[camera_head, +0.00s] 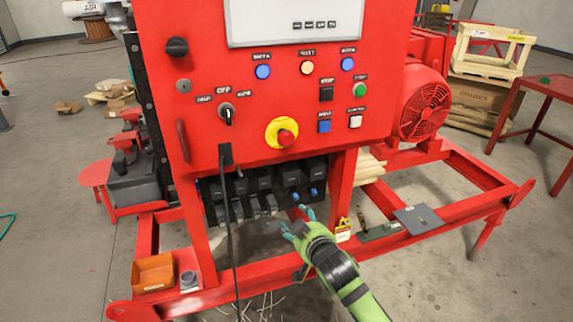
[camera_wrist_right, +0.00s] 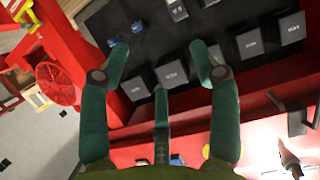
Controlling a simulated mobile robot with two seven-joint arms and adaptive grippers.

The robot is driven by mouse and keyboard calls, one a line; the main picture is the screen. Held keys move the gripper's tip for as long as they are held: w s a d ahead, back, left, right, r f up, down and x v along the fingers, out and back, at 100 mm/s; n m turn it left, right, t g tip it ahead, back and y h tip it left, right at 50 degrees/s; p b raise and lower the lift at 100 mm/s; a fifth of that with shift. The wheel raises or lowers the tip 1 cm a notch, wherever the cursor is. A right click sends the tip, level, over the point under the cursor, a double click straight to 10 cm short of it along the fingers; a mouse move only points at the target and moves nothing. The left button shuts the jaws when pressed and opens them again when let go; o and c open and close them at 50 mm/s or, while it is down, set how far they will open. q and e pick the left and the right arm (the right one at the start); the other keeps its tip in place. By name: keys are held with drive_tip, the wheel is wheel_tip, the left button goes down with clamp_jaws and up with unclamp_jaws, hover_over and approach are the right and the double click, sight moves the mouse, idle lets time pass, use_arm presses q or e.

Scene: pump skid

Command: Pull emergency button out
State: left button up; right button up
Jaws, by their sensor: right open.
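The emergency button (camera_head: 284,138) is a red mushroom head on a round yellow base, low on the red control panel in the head view. My right gripper (camera_head: 294,222) is below and slightly right of the button, in front of the row of dark modules under the panel. It is open and empty, apart from the button. In the right wrist view its teal fingers (camera_wrist_right: 160,62) are spread, with the dark modules beyond them. I cannot make out the button in the wrist view. My left gripper is not in view.
The red panel (camera_head: 240,80) carries a black selector switch (camera_head: 226,112), coloured buttons and a display. A black cable (camera_head: 231,210) hangs from its lower edge. An orange bin (camera_head: 153,272) and a grey plate (camera_head: 418,219) rest on the red skid frame.

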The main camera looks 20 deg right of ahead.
wheel_tip(320, 180, up, 10)
drive_tip(key=t, duration=0.4)
approach(287, 140)
drive_tip(key=w, duration=0.2)
drive_tip(key=shift+m, duration=0.3)
drive_tip(key=w+p, duration=0.2)
drive_tip(key=w, duration=0.4)
drive_tip(key=shift+w, duration=0.25)
drive_tip(key=shift+w+p, duration=0.3)
drive_tip(key=shift+w, duration=0.2)
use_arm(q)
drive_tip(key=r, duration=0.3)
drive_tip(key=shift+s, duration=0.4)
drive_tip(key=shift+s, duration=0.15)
use_arm(e)
drive_tip(key=shift+s, duration=0.1)
clamp_jaws()
